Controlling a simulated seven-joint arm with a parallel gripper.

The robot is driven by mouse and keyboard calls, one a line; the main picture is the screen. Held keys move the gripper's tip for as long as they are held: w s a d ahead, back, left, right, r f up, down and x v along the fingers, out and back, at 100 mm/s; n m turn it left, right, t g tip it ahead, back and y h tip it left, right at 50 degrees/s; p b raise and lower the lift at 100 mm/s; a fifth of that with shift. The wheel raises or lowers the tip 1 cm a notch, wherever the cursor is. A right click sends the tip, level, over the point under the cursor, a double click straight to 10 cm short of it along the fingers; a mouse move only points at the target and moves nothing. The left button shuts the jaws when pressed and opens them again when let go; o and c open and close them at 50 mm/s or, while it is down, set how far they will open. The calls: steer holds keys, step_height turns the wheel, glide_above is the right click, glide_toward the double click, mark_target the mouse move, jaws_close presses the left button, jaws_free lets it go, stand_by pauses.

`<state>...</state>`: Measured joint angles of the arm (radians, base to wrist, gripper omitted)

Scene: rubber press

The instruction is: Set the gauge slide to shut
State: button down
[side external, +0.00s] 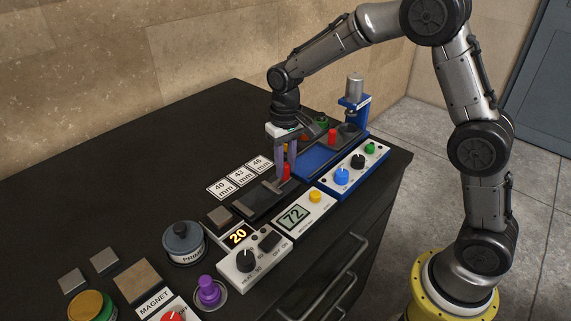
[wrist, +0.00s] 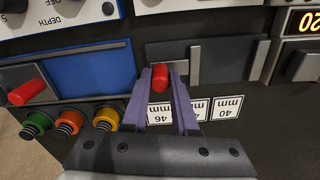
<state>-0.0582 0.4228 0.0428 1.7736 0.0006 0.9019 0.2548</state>
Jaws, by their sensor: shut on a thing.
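The gauge slide is a dark flat track with grey metal bars (wrist: 210,54), and it has a red handle (wrist: 160,84). In the side view the red handle (side external: 286,173) stands at the track's right part, just past the 46 mm card (side external: 260,164). My gripper (wrist: 160,72) has its purple fingers on both sides of the red handle, shut on it. In the side view my gripper (side external: 286,168) points down at the track, and its fingers partly hide the handle. I see no mark that reads shut.
The blue press (side external: 316,156) with a second red handle (side external: 332,136) stands close on the right. Coloured buttons (wrist: 68,122) lie beside it. The 72 display box (side external: 294,216) sits in front of the track. The table's back left is clear.

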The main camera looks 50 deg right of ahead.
mark_target(262, 197)
steer(key=shift+a, duration=0.1)
stand_by(0.3)
steer(key=a, duration=0.8)
steer(key=c, duration=0.7)
jaws_free()
steer(key=shift+c, duration=0.2)
steer(key=shift+o, duration=0.3)
steer(key=shift+d, duration=0.1)
steer(key=shift+r, duration=0.1)
